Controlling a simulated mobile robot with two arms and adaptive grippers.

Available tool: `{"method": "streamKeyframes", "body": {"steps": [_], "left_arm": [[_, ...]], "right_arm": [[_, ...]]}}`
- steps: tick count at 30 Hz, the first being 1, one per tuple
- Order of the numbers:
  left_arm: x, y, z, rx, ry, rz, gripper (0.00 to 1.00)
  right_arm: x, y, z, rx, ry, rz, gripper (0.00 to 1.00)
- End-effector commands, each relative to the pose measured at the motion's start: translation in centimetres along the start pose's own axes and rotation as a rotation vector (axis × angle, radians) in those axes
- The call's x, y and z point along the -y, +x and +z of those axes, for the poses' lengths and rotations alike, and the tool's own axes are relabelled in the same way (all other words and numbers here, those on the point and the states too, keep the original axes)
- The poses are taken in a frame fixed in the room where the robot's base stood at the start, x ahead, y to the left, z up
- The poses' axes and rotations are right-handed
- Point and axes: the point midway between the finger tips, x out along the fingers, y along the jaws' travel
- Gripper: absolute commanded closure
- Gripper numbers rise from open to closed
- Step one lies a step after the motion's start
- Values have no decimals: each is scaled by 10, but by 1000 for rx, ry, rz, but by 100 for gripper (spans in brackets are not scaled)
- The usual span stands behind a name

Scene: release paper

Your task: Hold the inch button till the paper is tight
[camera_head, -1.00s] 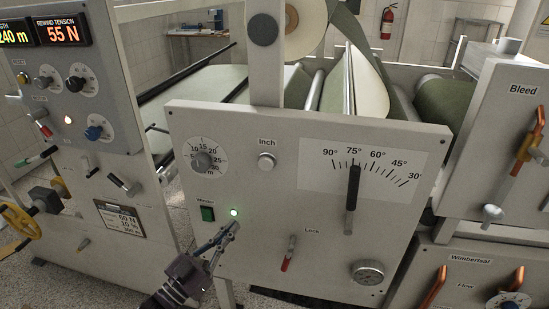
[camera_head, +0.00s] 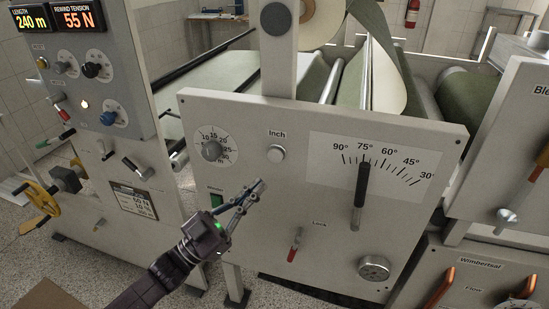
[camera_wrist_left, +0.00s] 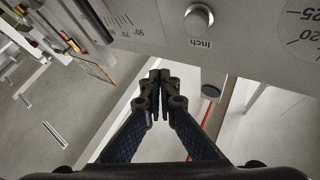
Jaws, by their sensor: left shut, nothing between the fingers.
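The Inch button (camera_head: 276,154) is a round silver push button on the grey panel (camera_head: 290,215), under its "Inch" label. It also shows in the left wrist view (camera_wrist_left: 198,18), near the top edge. My left gripper (camera_head: 261,186) is shut and empty, in front of the panel, below and slightly left of the button and apart from it. In the left wrist view its closed fingertips (camera_wrist_left: 158,76) sit below and left of the button. The green paper web (camera_head: 232,88) runs over rollers behind the panel. My right gripper is out of view.
A black angle lever (camera_head: 361,190) on a degree scale stands right of the button. A dial (camera_head: 212,150) is left of it. A red-tipped Lock lever (camera_head: 295,245) and a round knob (camera_head: 374,268) are lower. Displays read 240 m and 55 N.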

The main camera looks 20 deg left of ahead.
Motion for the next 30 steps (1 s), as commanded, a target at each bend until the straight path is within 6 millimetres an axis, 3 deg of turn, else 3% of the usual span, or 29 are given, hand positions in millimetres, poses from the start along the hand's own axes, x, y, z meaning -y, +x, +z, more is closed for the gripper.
{"method": "streamKeyframes", "body": {"steps": [18,30], "left_arm": [[38,52,39,-2,1,0,100],[41,57,41,0,0,-1,100]], "right_arm": [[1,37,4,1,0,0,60],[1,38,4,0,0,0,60]]}}
